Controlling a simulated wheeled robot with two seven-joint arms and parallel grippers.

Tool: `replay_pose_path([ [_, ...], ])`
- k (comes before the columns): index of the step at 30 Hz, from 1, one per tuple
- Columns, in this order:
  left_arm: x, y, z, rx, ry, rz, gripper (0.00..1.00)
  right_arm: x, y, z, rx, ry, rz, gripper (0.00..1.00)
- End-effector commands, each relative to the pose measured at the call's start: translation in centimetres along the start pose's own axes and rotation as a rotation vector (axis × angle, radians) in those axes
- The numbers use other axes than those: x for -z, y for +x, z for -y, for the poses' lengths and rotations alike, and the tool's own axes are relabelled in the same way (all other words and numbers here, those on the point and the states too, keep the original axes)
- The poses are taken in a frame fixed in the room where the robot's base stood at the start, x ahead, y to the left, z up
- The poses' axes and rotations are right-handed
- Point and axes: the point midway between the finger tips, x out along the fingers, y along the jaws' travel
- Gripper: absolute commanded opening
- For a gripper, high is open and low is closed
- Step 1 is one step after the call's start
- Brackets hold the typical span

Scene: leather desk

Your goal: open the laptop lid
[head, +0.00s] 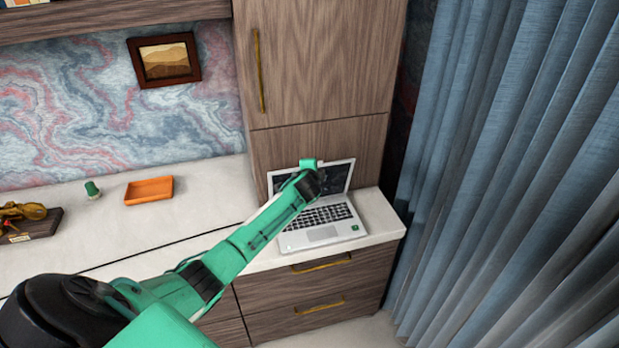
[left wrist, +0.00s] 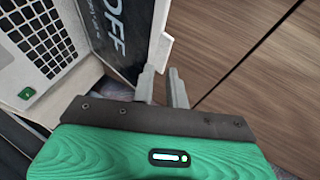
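The silver laptop (head: 320,234) stands on the white desk top with its lid (head: 340,176) raised to a steep angle and its keyboard showing. My left arm crosses in front of it and hides part of the screen. In the left wrist view, my left gripper (left wrist: 163,75) has its two grey fingers a little apart, with nothing clearly held between them. The fingers are close beside the edge of the lid (left wrist: 114,38), and whether they touch it is hard to tell. The laptop's keyboard base (left wrist: 45,72) shows at the left. My right gripper is in neither view.
An orange tray (head: 149,191), a small green object (head: 92,190) and a golden ornament on a dark base (head: 28,222) lie on the desk to the left. A wooden cabinet (head: 320,70) rises behind the laptop. Blue curtains (head: 500,180) hang at the right.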

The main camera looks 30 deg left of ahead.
Motion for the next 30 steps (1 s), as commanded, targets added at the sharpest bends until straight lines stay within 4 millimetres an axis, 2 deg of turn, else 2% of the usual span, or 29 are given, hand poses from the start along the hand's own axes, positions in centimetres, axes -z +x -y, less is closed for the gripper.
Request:
replay_pose_path([
  [21, 0.0, -10.2, -0.1, 0.001, 0.001, -0.002, 0.15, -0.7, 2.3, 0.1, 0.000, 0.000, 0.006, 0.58],
  [30, 0.0, -12.4, 0.1, 0.001, 0.001, 0.000, 0.15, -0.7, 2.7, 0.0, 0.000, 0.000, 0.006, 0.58],
])
